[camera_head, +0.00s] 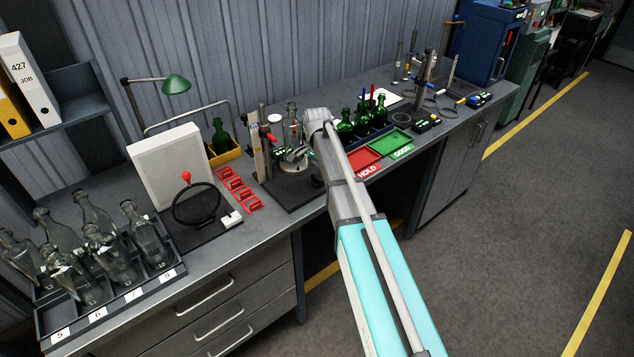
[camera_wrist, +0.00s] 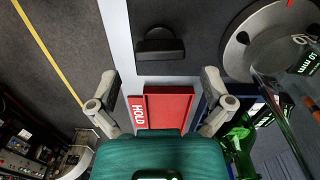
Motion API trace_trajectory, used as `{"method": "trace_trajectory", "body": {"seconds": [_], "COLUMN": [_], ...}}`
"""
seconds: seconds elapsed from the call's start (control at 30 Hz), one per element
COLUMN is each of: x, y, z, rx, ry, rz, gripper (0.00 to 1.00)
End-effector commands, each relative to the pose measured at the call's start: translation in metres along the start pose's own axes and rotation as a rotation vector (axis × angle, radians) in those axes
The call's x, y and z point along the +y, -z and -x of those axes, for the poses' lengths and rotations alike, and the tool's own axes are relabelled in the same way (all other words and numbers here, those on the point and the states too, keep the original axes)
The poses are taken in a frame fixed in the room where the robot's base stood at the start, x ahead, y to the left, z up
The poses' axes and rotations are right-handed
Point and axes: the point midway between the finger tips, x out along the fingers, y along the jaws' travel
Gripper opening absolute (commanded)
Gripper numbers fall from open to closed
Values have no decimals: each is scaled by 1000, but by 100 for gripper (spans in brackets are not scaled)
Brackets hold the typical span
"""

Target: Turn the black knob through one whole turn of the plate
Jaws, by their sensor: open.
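The black knob (camera_wrist: 160,47) sits on a dark base plate (camera_wrist: 205,18), near the bench's pale front edge, in the wrist view. My gripper (camera_wrist: 158,84) is open and empty, its fingers apart on either side, short of the knob and not touching it. The round metal plate (camera_wrist: 238,42) with a red mark is right of the knob, and a clear glass bottle (camera_wrist: 285,85) is over it. In the head view the plate (camera_head: 293,167) and bottle (camera_head: 292,120) stand left of my wrist.
A red HOLD tray (camera_head: 364,160) and green GOOD tray (camera_head: 393,145) lie right of my wrist. Green bottles (camera_head: 345,127) stand behind them. An upright post (camera_head: 264,140) stands left of the plate. Red holders (camera_head: 240,190) and a rack of clear bottles (camera_head: 165,275) are farther left.

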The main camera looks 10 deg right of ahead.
Motion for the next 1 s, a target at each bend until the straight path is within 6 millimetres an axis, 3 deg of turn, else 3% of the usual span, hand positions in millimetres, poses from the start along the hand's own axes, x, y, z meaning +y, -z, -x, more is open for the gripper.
{"method": "trace_trajectory", "body": {"seconds": [0.4,0.97,1.0], "x": [0,0,0], "y": [0,0,0], "z": [-31,-35,-35], "rx": [0,0,0], "ry": [0,0,0], "rz": [0,0,0], "gripper": [100,100,93]}}
